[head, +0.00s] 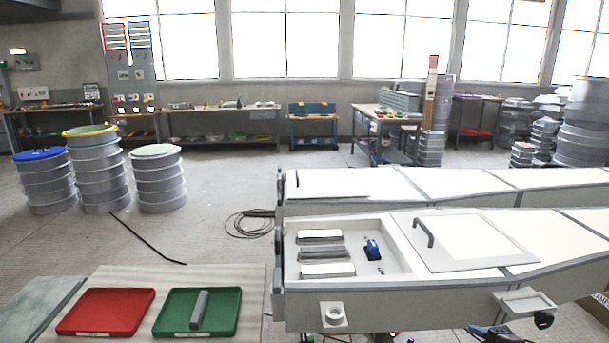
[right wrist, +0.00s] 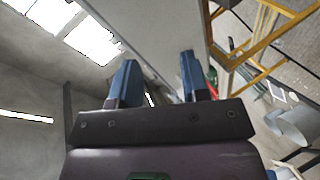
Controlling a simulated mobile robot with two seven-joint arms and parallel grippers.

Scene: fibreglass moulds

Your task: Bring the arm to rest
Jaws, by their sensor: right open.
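My right gripper (right wrist: 158,62) shows in the right wrist view with its two blue fingers apart. Nothing is between the fingers. It points up toward the wall and windows, away from any work surface. In the head view, dark and blue parts at the bottom right edge are cut off, and I cannot tell what they are. My left gripper does not show in either view.
A long grey mould (head: 440,290) has an open compartment with grey blocks and a blue item (head: 372,249). A white lid (head: 480,252) lies on it. A red tray (head: 106,312) and a green tray (head: 228,325) with a grey bar (head: 200,309) are at lower left. A yellow frame (right wrist: 262,45) is near the gripper.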

